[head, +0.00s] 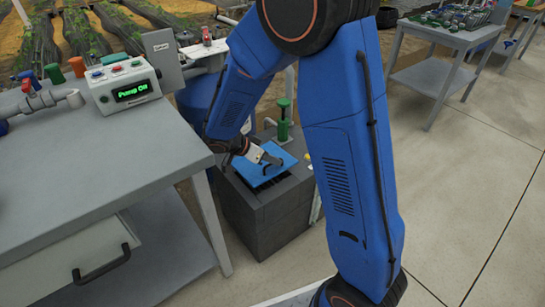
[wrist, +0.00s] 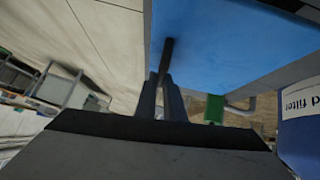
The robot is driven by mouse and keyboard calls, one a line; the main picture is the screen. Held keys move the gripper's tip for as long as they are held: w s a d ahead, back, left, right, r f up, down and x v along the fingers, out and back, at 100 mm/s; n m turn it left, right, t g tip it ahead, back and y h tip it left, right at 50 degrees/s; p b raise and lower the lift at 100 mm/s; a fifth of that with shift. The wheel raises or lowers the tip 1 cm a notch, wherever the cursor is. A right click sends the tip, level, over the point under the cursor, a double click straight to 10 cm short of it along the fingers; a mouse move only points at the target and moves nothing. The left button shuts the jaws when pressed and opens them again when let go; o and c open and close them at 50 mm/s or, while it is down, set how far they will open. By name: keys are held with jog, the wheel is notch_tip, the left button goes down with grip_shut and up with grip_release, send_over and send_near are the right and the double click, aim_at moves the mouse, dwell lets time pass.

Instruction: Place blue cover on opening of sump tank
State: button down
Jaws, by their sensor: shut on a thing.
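The blue cover (head: 256,176) is a flat plate with a dark handle, held over the top of the grey box-shaped sump tank (head: 268,220). It looks slightly tilted, and part of the dark opening (head: 268,184) shows below its front edge. My gripper (head: 266,158) is shut on the cover's handle. In the wrist view the fingers (wrist: 168,100) close on the dark handle, with the blue cover (wrist: 235,45) beyond. I cannot tell whether any edge of the cover touches the tank.
A grey workbench (head: 100,165) with a drawer and a control box (head: 127,88) reading "Pump On" stands close on the left. A green-handled valve (head: 283,118) rises behind the tank. Open floor (head: 470,170) lies to the right, with another table (head: 430,75) farther back.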

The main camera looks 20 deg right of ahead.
aim_at(272, 169)
jog(key=shift+f, duration=2.6)
jog(key=shift+f, duration=1.05)
jog(key=c, duration=1.8)
grip_release()
jog(key=shift+o, duration=0.2)
